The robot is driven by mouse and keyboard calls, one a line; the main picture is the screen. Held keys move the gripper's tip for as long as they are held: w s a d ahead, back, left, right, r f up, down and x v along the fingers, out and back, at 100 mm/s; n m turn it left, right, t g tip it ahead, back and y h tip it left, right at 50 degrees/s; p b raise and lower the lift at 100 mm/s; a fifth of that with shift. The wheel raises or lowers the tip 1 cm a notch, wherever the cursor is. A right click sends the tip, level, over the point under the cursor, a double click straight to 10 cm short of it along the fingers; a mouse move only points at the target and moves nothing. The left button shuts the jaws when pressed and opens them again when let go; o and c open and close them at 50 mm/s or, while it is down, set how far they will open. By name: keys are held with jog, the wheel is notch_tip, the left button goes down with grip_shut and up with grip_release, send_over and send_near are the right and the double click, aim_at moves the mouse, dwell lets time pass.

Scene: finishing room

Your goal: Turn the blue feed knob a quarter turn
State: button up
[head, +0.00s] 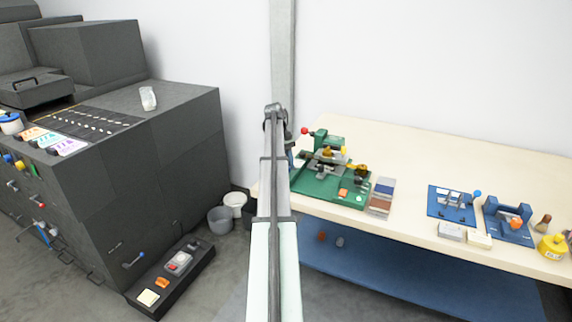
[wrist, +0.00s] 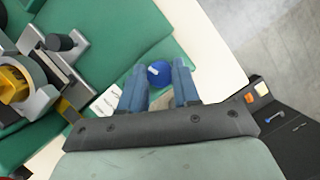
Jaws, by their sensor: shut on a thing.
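In the wrist view the blue knob (wrist: 159,74) sits at the edge of the green machine (wrist: 120,52), with a short white mark on its face toward the left. My gripper (wrist: 159,68) has its two blue fingers on either side of the knob, closed on it. In the head view the green machine (head: 325,187) stands on the pale bench. My own arm stands in front of its left end and hides the knob and most of my gripper there.
A yellow knob (wrist: 14,82) and grey metal parts lie left of my gripper. The pale bench (head: 420,160) holds blue fixtures (head: 452,212) and a yellow bottle (head: 553,247) at right. A dark cabinet (head: 180,150) stands at left, with pails on the floor.

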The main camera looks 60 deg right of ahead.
jog(key=o, duration=1.1)
jog(key=shift+f, duration=0.1)
jog(key=shift+c, duration=0.2)
